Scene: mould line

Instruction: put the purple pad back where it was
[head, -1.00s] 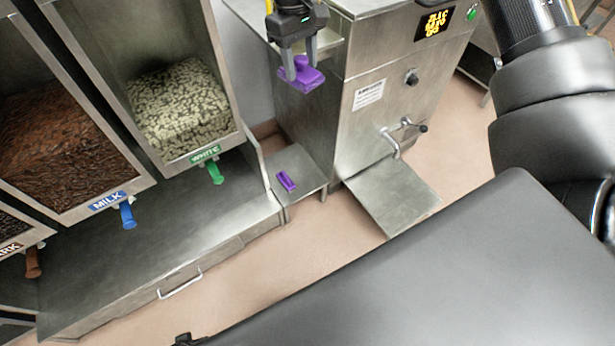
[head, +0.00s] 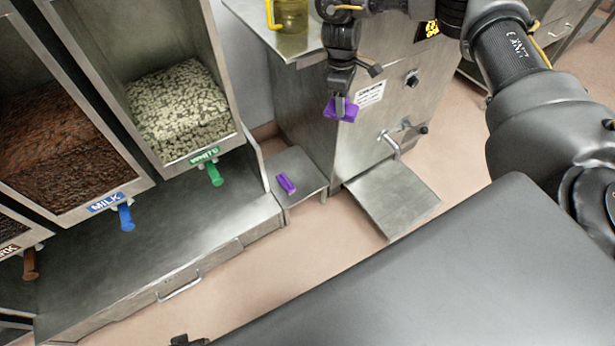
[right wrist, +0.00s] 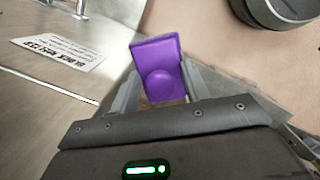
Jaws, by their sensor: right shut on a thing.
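The purple pad (head: 341,109) is held in my right gripper (head: 343,100), in front of the steel machine's side and above the floor-level plates. In the right wrist view the purple pad (right wrist: 158,68) sits between the two fingers of the right gripper (right wrist: 160,88), with its flat plate and round boss showing. A second, smaller purple piece (head: 286,184) lies on a small steel shelf (head: 305,162) below and left of the gripper. My left gripper is not seen.
The steel machine (head: 310,120) has a labelled front, a knob and a lever (head: 392,142). A yellow container (head: 291,15) stands on its top ledge. A lower steel plate (head: 395,198) juts out. Dispensers with green (head: 214,174) and blue (head: 126,217) handles stand at left.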

